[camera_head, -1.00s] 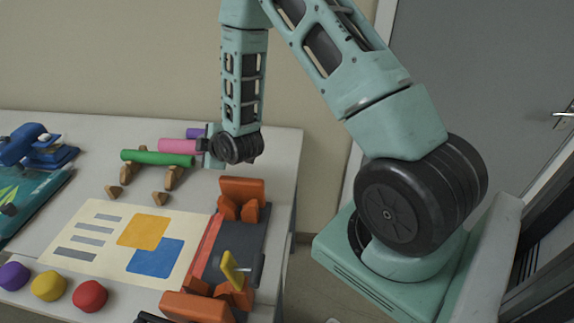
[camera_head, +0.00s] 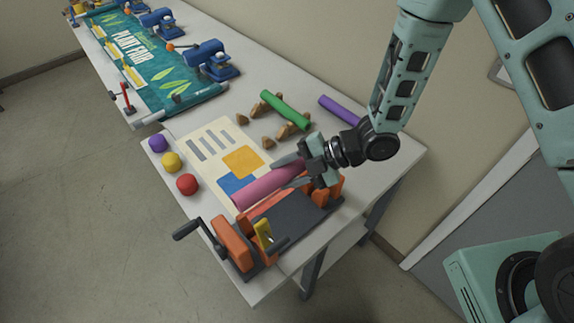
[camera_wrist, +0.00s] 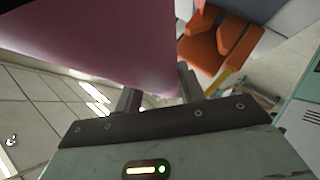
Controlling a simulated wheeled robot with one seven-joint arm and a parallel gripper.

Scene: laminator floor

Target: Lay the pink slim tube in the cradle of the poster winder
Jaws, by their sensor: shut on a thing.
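The pink slim tube (camera_head: 268,186) is held in my gripper (camera_head: 298,171), which is shut on it near its far right end. The winder has orange cradle blocks (camera_head: 229,243), a dark bed, a yellow lever (camera_head: 263,234) and a black crank. In the wrist view the pink tube (camera_wrist: 100,40) fills the upper left, and an orange block (camera_wrist: 222,42) shows beyond it.
A green tube (camera_head: 285,110) rests on wooden supports, and a purple tube (camera_head: 340,110) lies behind.

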